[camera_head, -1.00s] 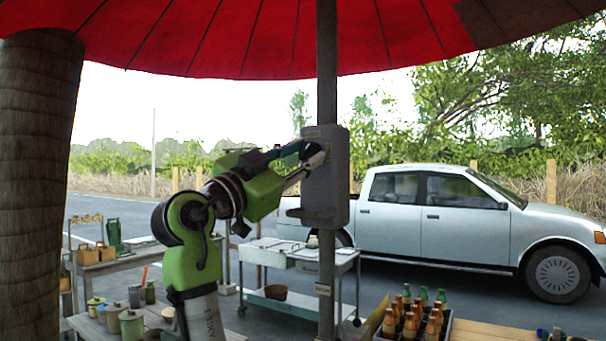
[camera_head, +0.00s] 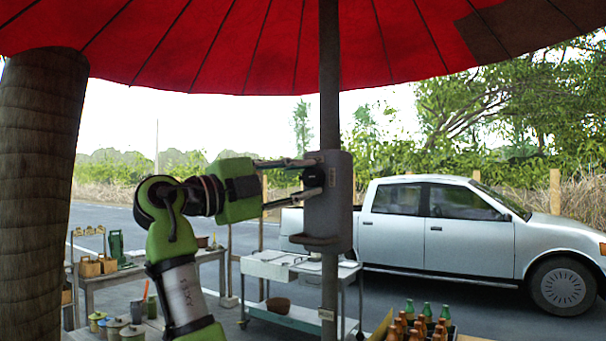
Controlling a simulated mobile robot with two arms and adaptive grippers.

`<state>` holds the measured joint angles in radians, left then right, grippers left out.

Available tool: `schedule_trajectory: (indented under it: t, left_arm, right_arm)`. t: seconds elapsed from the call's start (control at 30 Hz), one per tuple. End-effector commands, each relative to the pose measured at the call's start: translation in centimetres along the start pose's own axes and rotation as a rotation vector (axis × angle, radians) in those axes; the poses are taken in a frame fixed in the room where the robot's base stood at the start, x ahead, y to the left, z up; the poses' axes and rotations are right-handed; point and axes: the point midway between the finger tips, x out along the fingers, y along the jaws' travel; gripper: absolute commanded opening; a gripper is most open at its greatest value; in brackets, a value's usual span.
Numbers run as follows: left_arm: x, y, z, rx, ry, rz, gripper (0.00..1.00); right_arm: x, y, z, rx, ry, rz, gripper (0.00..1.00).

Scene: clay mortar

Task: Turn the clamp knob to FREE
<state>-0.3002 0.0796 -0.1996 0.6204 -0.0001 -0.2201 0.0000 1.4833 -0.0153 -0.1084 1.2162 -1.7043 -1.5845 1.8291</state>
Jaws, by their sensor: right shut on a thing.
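A grey clamp box (camera_head: 328,215) is fixed on the dark umbrella pole, with a small ledge at its bottom. A black clamp knob (camera_head: 313,177) sticks out of its left face.
The red umbrella (camera_head: 240,50) spreads overhead on its pole (camera_head: 329,90). A thick trunk (camera_head: 38,200) stands at the left. A metal cart (camera_head: 270,265) and a crate of bottles (camera_head: 455,331) are below. A silver pickup (camera_head: 470,235) is parked behind, right.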

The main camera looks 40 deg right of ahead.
Motion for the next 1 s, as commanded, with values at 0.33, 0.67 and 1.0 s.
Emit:
schedule_trajectory:
  t: [0.33, 0.67, 1.0]
  left_arm:
    - [-0.54, -0.05, -0.05, 0.0, 0.0, 0.0, 0.34]
    - [-0.53, -0.05, -0.04, 0.0, 0.0, 0.0, 0.34]
    - [-0.53, -0.05, -0.04, 0.001, 0.0, 0.0, 0.34]
  right_arm:
    - [-0.04, -0.06, 0.05, 0.064, 0.004, 0.026, 0.06]
    - [-0.03, -0.01, 0.04, 0.066, 0.004, 0.028, 0.06]
    - [-0.02, -0.01, 0.04, 0.065, 0.004, 0.028, 0.45]
